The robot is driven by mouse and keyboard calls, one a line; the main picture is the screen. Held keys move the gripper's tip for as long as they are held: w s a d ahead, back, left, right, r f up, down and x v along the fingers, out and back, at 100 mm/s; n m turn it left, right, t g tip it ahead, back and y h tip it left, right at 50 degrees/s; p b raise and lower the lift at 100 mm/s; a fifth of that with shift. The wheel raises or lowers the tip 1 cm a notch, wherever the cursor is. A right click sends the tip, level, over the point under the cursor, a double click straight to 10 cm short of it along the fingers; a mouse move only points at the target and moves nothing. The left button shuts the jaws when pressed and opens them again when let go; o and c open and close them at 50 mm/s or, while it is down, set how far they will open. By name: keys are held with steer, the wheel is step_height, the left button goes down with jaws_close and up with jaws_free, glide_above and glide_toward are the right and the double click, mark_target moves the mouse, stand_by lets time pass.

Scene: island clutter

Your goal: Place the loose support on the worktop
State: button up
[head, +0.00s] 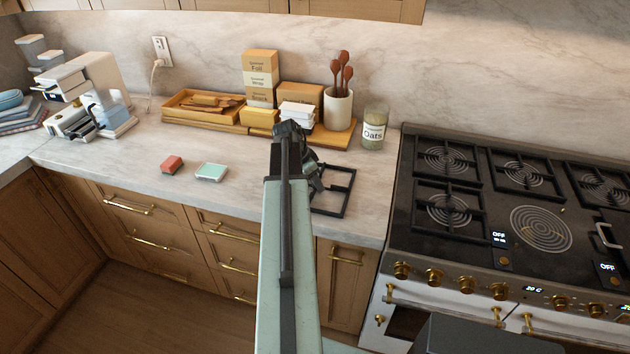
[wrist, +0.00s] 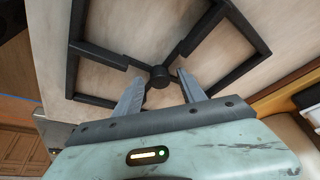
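The loose support is a black, square, open-frame grate (head: 341,199) that appears to lie flat on the marble worktop (head: 235,206), just left of the stove. In the head view my arm hides its left part. In the wrist view its bars (wrist: 112,56) and round centre hub (wrist: 159,77) show. My gripper (wrist: 160,78) is over the grate with its two fingers apart, one on each side of the hub. Gaps show between the fingers and the hub. In the head view the gripper (head: 313,175) is partly hidden behind my arm.
The stove (head: 480,215) stands right of the worktop; its large front burner (head: 540,230) has no grate over it. Behind are a glass oats jar (head: 374,130), a utensil crock (head: 338,108) and boxes (head: 261,80). A red block (head: 172,165) and green sponge-like block (head: 211,172) lie left.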

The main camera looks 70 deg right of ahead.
steer(key=p+v, duration=1.1)
steer(key=v, duration=0.1)
steer(key=shift+r, duration=0.15)
steer(key=w+a+f+n+t+y, duration=0.15)
steer(key=w+a+n, duration=1.05)
steer(key=w+a, duration=1.35)
steer(key=w+a+n+t+y, duration=0.1)
steer(key=w+a+n, duration=0.3)
steer(key=a+n, duration=1)
steer(key=a+y, duration=0.1)
steer(key=a, duration=2.1)
steer(key=shift+a+f, duration=0.2)
steer(key=shift+a, duration=0.05)
